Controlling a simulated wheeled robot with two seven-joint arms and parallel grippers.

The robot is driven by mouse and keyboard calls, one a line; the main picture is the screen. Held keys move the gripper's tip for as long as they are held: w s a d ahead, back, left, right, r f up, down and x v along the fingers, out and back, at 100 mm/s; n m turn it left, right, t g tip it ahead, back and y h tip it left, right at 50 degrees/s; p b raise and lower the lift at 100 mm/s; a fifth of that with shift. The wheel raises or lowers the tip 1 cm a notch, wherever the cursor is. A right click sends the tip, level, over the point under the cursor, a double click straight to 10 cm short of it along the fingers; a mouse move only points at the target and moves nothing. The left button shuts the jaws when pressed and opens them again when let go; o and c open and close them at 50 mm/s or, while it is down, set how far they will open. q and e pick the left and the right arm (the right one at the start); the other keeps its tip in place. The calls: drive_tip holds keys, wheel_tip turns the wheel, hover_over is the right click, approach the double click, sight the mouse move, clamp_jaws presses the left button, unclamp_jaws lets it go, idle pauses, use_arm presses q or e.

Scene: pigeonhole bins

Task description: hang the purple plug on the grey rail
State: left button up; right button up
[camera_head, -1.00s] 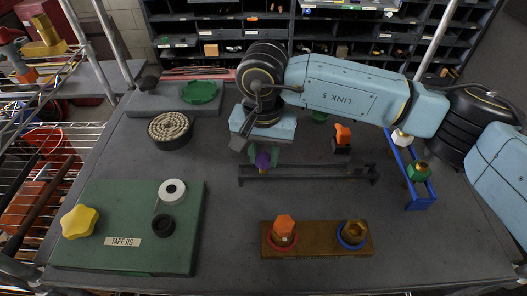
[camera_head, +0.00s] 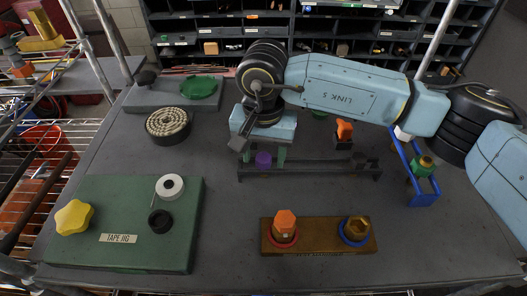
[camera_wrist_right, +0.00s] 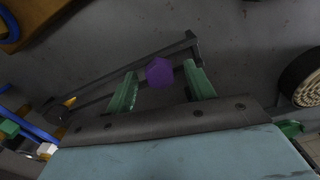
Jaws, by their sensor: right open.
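The purple plug (camera_head: 263,160) stands upright at the left part of the dark grey rail (camera_head: 320,173), near its left end. In the right wrist view the purple plug (camera_wrist_right: 159,73) shows over the line of the grey rail (camera_wrist_right: 150,57); its lower part is hidden, so I cannot tell how it is seated. My right gripper (camera_head: 264,154) is open, with one green finger on each side of the plug. In the wrist view the open fingers (camera_wrist_right: 161,86) have visible gaps to the plug. My left gripper is not in view.
A blue rail (camera_head: 415,172) with white and green plugs stands to the right. An orange plug (camera_head: 344,130) is behind the grey rail. A brown board (camera_head: 318,237) with orange and brass plugs lies in front. A green tape jig (camera_head: 110,250) is at left. Pigeonhole bins stand behind.

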drive_tip(key=shift+r+p, duration=0.9)
drive_tip(key=shift+r, duration=2.15)
